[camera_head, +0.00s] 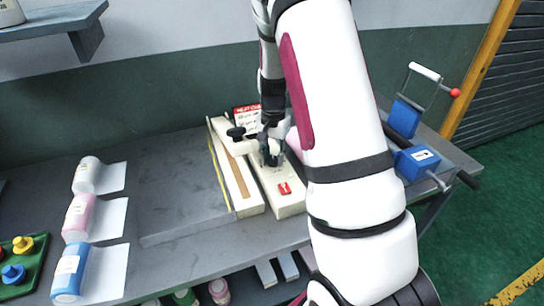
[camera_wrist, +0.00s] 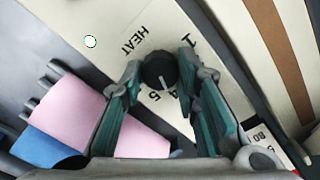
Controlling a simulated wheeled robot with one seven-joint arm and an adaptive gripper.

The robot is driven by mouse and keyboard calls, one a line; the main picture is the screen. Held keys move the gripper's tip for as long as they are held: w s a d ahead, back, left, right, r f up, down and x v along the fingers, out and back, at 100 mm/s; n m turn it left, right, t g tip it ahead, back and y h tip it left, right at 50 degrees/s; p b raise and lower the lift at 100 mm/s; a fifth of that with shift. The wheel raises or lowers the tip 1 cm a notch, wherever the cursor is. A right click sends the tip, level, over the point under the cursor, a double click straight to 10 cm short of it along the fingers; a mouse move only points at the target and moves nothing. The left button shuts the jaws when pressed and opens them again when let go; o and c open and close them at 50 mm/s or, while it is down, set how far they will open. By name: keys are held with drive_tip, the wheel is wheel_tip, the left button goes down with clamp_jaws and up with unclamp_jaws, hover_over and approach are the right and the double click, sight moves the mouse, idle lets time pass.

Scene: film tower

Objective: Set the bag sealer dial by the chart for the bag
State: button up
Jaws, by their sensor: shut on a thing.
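The bag sealer (camera_head: 262,180) is a long cream-coloured machine on the grey bench. Its black dial (camera_wrist: 160,70) shows in the wrist view beside the word HEAT and the numbers 1, 4 and 5; other numbers are hidden by a finger. The dial's white mark points down in the picture, near 4 and 5. My gripper (camera_wrist: 161,76) is shut on the dial, a finger on each side. In the head view my gripper (camera_head: 270,150) hides the dial. The red-headed heat chart (camera_head: 246,111) stands behind the sealer, mostly covered by my arm.
White (camera_head: 88,175), pink (camera_head: 79,217) and blue (camera_head: 70,272) rolls lie at the left of the bench. A green tray (camera_head: 38,262) with knobbed pieces is at the far left. A blue hand-lever device (camera_head: 417,160) stands at right. The bench between rolls and sealer is clear.

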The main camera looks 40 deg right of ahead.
sight(272, 159)
drive_tip(key=m, duration=0.6)
drive_tip(key=shift+m, duration=0.3)
idle(0.4)
drive_tip(key=o, duration=1.2)
drive_tip(key=shift+c, duration=0.2)
drive_tip(key=shift+r, duration=0.1)
wheel_tip(272, 159, up, 12)
drive_tip(key=shift+a, duration=0.1)
